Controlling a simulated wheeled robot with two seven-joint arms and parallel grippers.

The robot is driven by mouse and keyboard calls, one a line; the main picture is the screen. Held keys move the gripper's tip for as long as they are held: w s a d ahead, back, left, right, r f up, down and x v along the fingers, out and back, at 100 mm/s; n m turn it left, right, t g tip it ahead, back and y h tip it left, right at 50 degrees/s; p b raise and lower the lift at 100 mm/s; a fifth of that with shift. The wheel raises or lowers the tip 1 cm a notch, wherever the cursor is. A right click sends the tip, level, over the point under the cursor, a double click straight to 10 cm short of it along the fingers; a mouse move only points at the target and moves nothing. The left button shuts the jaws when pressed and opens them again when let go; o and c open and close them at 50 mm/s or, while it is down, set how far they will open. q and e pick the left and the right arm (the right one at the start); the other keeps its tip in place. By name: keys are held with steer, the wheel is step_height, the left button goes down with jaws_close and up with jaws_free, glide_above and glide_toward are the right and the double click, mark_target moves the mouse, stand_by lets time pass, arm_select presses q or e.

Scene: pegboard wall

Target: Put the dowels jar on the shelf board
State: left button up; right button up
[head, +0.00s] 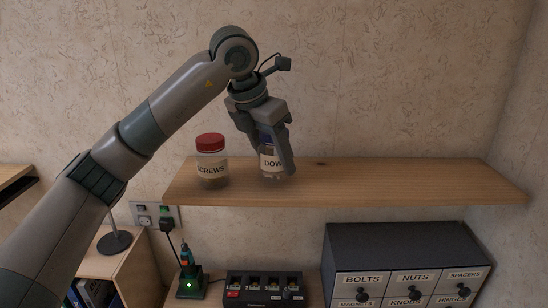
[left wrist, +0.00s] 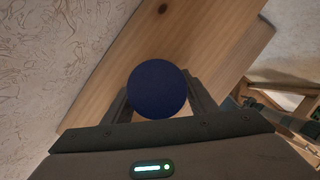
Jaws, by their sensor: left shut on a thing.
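The dowels jar (head: 269,162) has a dark blue lid and a white label on which "DOW" shows. My left gripper (head: 276,160) is shut on it from above, and the fingers hide part of the jar. The jar is upright at the shelf board (head: 370,180), its base at about the height of the board's top; I cannot tell whether it touches. In the left wrist view the round blue lid (left wrist: 157,90) sits between the two fingers (left wrist: 160,105), with the wooden board (left wrist: 200,40) behind it. My right gripper is not in view.
A screws jar (head: 211,162) with a red lid stands on the board just left of the dowels jar. The board is clear to the right. Below are a drawer cabinet (head: 400,240), a charger strip (head: 264,286) and a green-based tool (head: 190,278).

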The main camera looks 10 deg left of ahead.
arm_select(q)
steer(key=shift+f, duration=0.75)
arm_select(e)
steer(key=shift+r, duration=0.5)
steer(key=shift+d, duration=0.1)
arm_select(q)
steer(key=shift+f, duration=0.2)
steer(key=o, duration=1.2)
steer(key=shift+o, duration=0.2)
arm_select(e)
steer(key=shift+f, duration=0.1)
arm_select(q)
steer(key=shift+r, duration=0.25)
